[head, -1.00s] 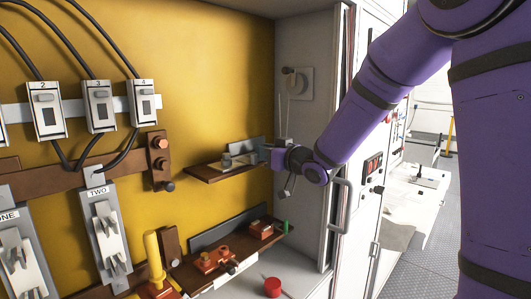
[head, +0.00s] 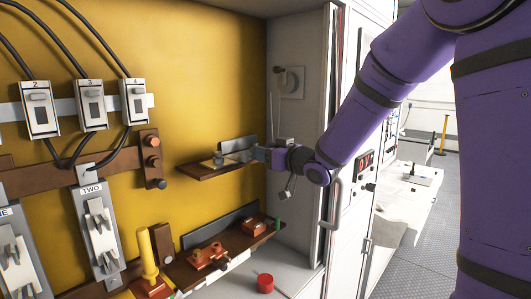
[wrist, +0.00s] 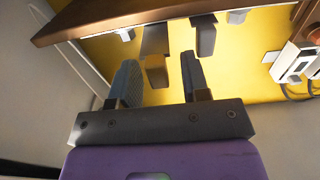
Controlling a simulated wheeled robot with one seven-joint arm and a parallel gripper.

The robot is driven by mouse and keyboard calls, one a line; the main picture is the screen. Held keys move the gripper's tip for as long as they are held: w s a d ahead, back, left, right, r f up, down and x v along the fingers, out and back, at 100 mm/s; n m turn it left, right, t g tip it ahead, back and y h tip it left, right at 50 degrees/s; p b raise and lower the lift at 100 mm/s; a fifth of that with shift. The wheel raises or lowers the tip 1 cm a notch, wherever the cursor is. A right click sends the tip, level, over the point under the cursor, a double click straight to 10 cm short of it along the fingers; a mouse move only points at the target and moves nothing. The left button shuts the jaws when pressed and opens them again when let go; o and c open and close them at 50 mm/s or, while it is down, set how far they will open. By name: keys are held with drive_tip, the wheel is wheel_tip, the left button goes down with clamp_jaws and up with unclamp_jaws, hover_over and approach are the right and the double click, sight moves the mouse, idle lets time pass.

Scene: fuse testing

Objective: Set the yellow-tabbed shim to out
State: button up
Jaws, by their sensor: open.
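My gripper (head: 261,154) is at the right end of the upper brown shelf (head: 200,175) on the yellow panel. In the wrist view my gripper (wrist: 159,62) has its two dark fingers apart. A tan-yellow tab (wrist: 156,74) under a dark piece shows in the gap between the fingers, with space on both sides; it looks like the shim's yellow tab. I cannot tell how deep it sits between the fingers. A second dark tab (wrist: 206,38) stands to the right, outside the fingers. In the head view the shim is too small and partly hidden to make out.
The shelf edge (wrist: 130,18) crosses the top of the wrist view. Below in the head view are a lower shelf (head: 180,272) with red-orange fittings, a yellow handle (head: 147,255) and a red knob (head: 265,283). The cabinet side wall (head: 305,120) is close on the right.

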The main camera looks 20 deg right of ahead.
drive_tip(key=shift+s, duration=0.1)
drive_tip(key=v, duration=1)
drive_tip(key=shift+s+d, duration=0.15)
drive_tip(key=shift+s, duration=0.15)
drive_tip(key=s+d+r+m+g+h, duration=0.25)
drive_tip(key=s+d+m+h, duration=0.25)
drive_tip(key=s+h, duration=0.4)
drive_tip(key=s+a+f+g, duration=0.1)
drive_tip(key=s+g, duration=0.3)
drive_tip(key=s, duration=0.5)
drive_tip(key=s+a+f+g, duration=0.1)
drive_tip(key=s+g, duration=0.3)
drive_tip(key=s, duration=0.5)
drive_tip(key=shift+a+f+m, duration=0.25)
drive_tip(key=shift+a+m, duration=0.15)
drive_tip(key=shift+a, duration=0.5)
